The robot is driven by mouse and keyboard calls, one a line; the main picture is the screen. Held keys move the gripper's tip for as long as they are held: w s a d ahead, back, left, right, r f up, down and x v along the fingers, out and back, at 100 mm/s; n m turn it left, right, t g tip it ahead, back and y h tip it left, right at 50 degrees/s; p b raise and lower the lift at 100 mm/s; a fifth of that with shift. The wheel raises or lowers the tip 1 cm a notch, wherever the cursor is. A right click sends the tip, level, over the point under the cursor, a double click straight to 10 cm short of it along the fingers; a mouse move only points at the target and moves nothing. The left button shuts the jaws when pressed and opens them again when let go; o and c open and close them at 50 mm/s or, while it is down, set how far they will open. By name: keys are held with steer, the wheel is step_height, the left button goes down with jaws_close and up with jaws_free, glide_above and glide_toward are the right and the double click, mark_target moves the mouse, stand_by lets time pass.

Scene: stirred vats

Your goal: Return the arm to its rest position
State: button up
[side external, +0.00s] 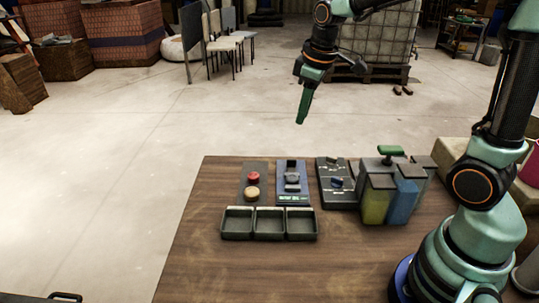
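My gripper (304,106) hangs in the air beyond the far edge of the wooden table (240,270), pointing down. Its fingers look close together from this side, and I cannot tell whether they are open or shut. I see nothing hanging from it. My arm rises at the right from its base on the table and reaches left across the top of the view; its upper part is cut off by the frame.
On the table are a panel with a red button (254,176) and a tan button (252,193), a blue panel (292,197), a dark switch panel (337,184), vats with yellow (375,205) and blue (402,203) contents, and a three-compartment tray (269,237). The front left is clear.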

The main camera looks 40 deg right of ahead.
steer(key=s+a+r+m+t, duration=0.1)
steer(key=s+a+m, duration=0.1)
steer(key=s, duration=0.3)
steer(key=s+a+r+m+t, duration=0.1)
steer(key=s+a+m+t, duration=0.1)
steer(key=s, duration=0.4)
steer(key=shift+s+a+r+m, duration=0.15)
steer(key=shift+r+m, duration=0.15)
steer(key=shift+o, duration=0.3)
